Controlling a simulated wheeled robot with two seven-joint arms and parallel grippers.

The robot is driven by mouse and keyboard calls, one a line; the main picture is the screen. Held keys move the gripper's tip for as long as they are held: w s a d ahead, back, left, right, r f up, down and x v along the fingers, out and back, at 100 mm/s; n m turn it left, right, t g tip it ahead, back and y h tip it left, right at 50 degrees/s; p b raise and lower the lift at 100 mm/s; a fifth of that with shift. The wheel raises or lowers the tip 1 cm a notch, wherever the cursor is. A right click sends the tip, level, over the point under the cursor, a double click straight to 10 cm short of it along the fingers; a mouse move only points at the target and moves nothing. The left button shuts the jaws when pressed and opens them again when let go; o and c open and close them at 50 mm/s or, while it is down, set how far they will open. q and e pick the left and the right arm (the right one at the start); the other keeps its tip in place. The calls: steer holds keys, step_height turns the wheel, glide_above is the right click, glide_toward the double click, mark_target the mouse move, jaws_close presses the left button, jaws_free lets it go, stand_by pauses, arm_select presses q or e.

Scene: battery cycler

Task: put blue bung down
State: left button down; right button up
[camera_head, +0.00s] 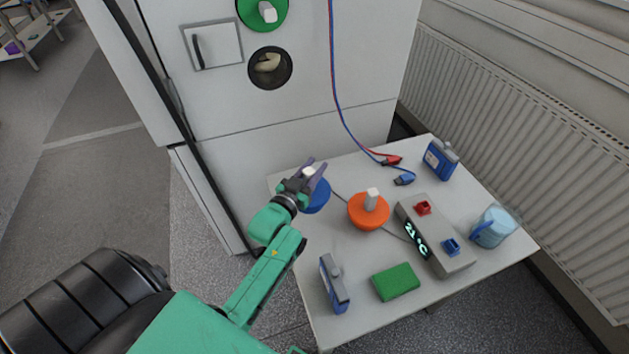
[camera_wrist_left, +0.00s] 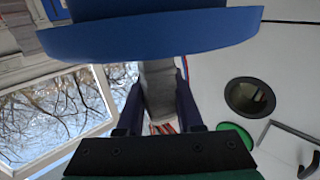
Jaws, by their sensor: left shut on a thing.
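The blue bung (camera_head: 319,198) is at the left side of the table (camera_head: 345,262). My left gripper (camera_head: 309,172) is shut on its pale handle, with the blue disc beside the fingers. I cannot tell whether the bung touches the table top. In the left wrist view, the blue bung (camera_wrist_left: 150,35) fills the top, and its grey handle sits between the dark fingers (camera_wrist_left: 161,88). My right gripper is in neither view.
An orange bung (camera_head: 368,212) stands right of the blue one. A grey temperature box (camera_head: 436,238), green block (camera_head: 395,282), two blue battery-like packs (camera_head: 335,284) and a blue jug (camera_head: 494,228) share the table. The white cabinet has an open round hole (camera_head: 270,68) and a green bung (camera_head: 262,12).

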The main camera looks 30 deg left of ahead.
arm_select(q)
steer(key=f, duration=0.4)
steer(key=shift+s+f, duration=0.25)
steer(key=shift+f, duration=0.5)
steer(key=c, duration=0.7)
jaws_free()
steer(key=shift+o, duration=0.7)
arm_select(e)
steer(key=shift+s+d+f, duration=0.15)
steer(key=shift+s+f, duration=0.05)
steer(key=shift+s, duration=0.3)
